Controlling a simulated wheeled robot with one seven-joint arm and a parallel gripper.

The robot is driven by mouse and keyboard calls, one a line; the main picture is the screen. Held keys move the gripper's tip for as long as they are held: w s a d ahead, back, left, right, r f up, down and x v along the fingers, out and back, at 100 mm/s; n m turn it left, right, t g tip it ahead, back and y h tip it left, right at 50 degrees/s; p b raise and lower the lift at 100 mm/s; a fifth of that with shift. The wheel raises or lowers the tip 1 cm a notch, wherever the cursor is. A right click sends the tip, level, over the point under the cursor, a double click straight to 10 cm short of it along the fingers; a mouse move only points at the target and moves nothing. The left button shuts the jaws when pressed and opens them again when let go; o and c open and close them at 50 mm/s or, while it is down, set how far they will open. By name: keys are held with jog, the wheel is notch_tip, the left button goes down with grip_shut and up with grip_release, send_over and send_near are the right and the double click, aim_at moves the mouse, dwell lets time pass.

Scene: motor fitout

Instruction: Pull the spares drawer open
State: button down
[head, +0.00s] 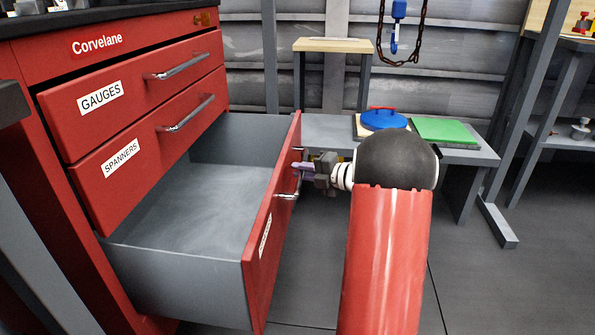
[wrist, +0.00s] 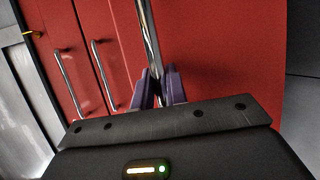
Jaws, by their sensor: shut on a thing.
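The red cabinet (head: 55,150) stands at the left with its bottom drawer (head: 180,215) pulled well out. I see the grey inside of this drawer, and it looks empty. The label on its red front (head: 262,255) is turned too far to read; the two drawers above are marked GAUGES and SPANNERS. My gripper (head: 298,167) is at the drawer front, shut on its metal handle (head: 289,194). In the wrist view the purple fingers (wrist: 161,88) close around the handle bar (wrist: 150,40).
The GAUGES drawer (head: 135,95) and SPANNERS drawer (head: 150,145) are shut. A low grey bench (head: 330,128) behind holds a blue round lid (head: 383,120) and a green board (head: 445,131). A chain (head: 380,35) hangs above. Grey floor (head: 480,285) is clear at the right.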

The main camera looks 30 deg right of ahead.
jog(key=c, duration=1.4)
grip_release()
jog(key=v, duration=0.7)
jog(key=shift+s+d+p, duration=0.2)
jog(key=shift+s+p, duration=0.15)
jog(key=shift+p, duration=0.05)
jog(key=shift+r, duration=0.1)
